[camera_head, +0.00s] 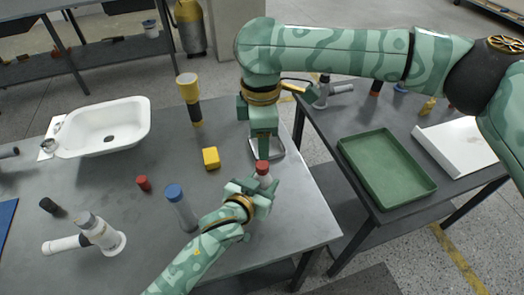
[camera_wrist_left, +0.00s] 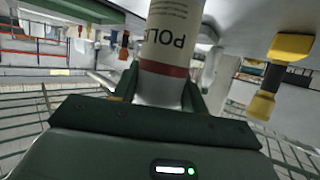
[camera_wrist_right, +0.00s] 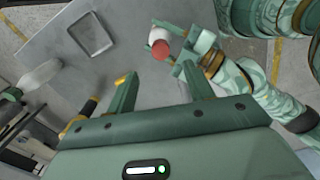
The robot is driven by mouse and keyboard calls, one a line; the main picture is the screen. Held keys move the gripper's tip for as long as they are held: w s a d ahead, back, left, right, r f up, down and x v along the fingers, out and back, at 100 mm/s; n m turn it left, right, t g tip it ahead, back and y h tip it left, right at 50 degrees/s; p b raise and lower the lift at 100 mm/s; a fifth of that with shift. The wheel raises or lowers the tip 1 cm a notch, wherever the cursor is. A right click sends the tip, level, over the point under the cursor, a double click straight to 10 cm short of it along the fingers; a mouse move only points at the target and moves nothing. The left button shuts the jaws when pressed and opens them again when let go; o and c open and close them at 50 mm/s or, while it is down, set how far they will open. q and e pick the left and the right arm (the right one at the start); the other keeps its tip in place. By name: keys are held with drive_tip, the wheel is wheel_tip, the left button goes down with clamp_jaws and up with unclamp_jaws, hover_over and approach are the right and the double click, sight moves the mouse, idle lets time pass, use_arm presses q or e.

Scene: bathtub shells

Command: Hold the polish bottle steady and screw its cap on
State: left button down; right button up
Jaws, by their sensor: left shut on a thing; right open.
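The polish bottle (camera_head: 265,180) is pale with a red cap (camera_head: 262,167) on its top. My left gripper (camera_head: 259,185) is shut on the bottle's body and holds it near the table's right edge. In the left wrist view, the bottle (camera_wrist_left: 173,25) shows an upside-down label and a red band. My right gripper (camera_head: 262,152) is open and points down just above the cap. In the right wrist view, the cap (camera_wrist_right: 161,50) lies beyond the open fingertips, apart from them. I cannot tell how tightly the cap sits.
A blue-topped bottle (camera_head: 180,210), a yellow block (camera_head: 211,158), a small red piece (camera_head: 143,183) and a yellow-and-black torch (camera_head: 188,90) stand to the left. A white basin (camera_head: 140,115) lies farther left. A side table holds a green tray (camera_head: 385,170).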

wheel_tip(320, 180, up, 4)
drive_tip(key=shift+f, duration=0.15)
use_arm(q)
drive_tip(key=c, duration=0.7)
unclamp_jaws()
drive_tip(key=shift+s, duration=0.1)
drive_tip(key=p+v, duration=0.4)
drive_tip(key=v, duration=1.2)
drive_tip(key=shift+a, duration=0.15)
use_arm(e)
drive_tip(key=r, duration=0.5)
drive_tip(key=shift+s+r, duration=0.15)
drive_tip(key=shift+s, duration=0.1)
